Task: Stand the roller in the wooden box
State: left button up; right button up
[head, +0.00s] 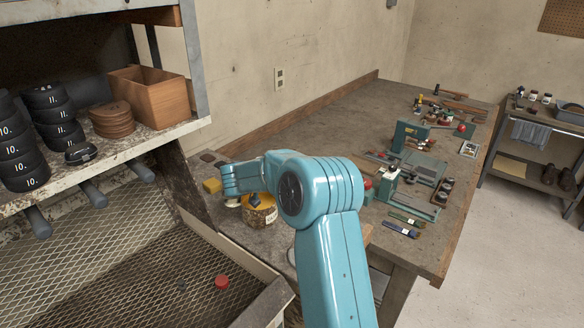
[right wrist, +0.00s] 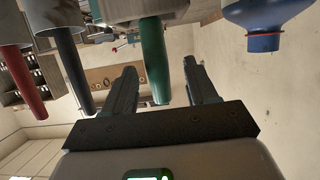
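The open wooden box (head: 150,95) stands on the shelf at upper left in the head view. I cannot say for certain which object is the roller. My right gripper (right wrist: 162,76) is open in the right wrist view. A green handle (right wrist: 153,60) shows between its two fingers in the picture, and the fingers are not closed on it. My teal arm crosses the middle of the head view, bent leftward; its fingers cannot be made out there. My left gripper is not in view.
Numbered black rolls (head: 20,150) and brown discs (head: 111,119) stand left of the box. A yellow tin (head: 262,212) stands by my arm. A red handle (right wrist: 25,85), a dark handle (right wrist: 74,72) and a blue piece (right wrist: 262,20) surround the gripper in the right wrist view.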

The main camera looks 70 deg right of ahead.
jog(key=shift+s, duration=0.1)
jog(key=shift+a, duration=0.25)
jog(key=b+v, duration=0.4)
jog(key=v, duration=1.2)
jog(key=shift+b, duration=0.3)
jog(key=shift+d+r, duration=0.1)
jog(key=shift+d, duration=0.05)
